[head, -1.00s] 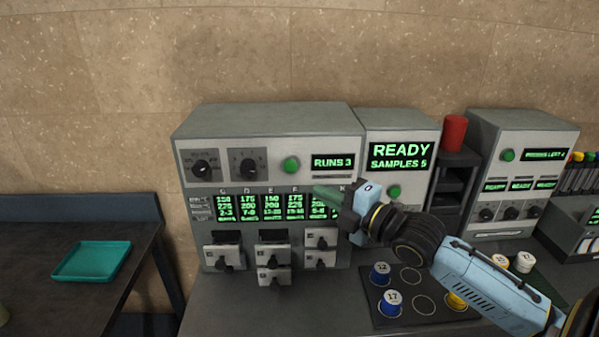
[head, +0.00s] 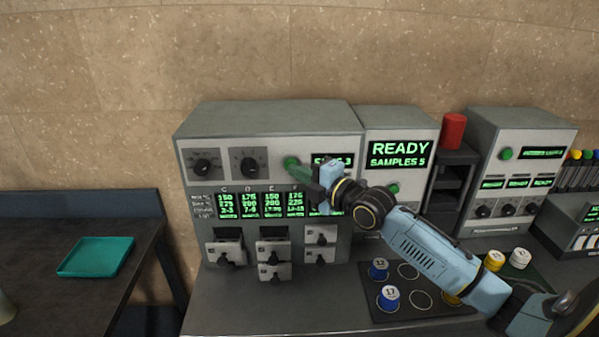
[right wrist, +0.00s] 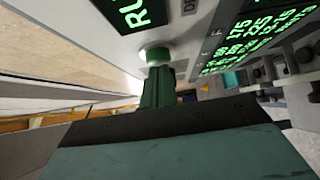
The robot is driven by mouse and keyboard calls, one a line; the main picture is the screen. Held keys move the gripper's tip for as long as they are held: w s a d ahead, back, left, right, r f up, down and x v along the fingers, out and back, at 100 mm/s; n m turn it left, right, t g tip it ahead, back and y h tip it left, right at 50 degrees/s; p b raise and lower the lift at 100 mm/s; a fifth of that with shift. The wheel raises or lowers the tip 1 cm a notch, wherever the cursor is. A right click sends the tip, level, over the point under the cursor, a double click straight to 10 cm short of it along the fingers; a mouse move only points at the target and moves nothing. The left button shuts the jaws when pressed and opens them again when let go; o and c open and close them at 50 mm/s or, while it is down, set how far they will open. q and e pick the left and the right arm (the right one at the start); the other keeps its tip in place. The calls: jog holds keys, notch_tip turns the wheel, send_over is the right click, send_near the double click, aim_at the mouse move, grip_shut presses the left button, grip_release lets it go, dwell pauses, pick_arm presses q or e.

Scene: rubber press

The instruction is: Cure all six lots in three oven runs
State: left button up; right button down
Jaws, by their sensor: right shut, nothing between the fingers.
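The oven (head: 270,118) is a grey cabinet with two dials (head: 203,166), a green button (head: 291,163), a display partly hidden by my gripper, and lit green columns of figures (head: 260,204). My right gripper (head: 300,172) is shut and empty, its fingertips at the green button; in the right wrist view the fingers reach the button (right wrist: 156,56), and I cannot tell whether it is pressed. Small drawers (head: 226,250) with black knobs sit below the figures. Blue-sided lots 12 (head: 379,269) and 17 (head: 388,298) stand on a dark mat (head: 420,312). My left gripper is not in view.
A unit reading READY, SAMPLES 5 (head: 400,155) stands right of the oven. A red cylinder (head: 453,131) tops a dark rack. Yellow (head: 494,260) and white (head: 520,258) pots stand at right. A teal tray (head: 96,257) lies on the left table.

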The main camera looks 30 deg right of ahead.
jog(key=shift+w+d+b, duration=0.45)
jog(key=shift+w+b, duration=0.2)
jog(key=shift+b, duration=0.1)
jog(key=a+v, duration=0.2)
jog(key=v, duration=1)
jog(key=shift+s+a, duration=0.3)
jog(key=shift+s, duration=0.35)
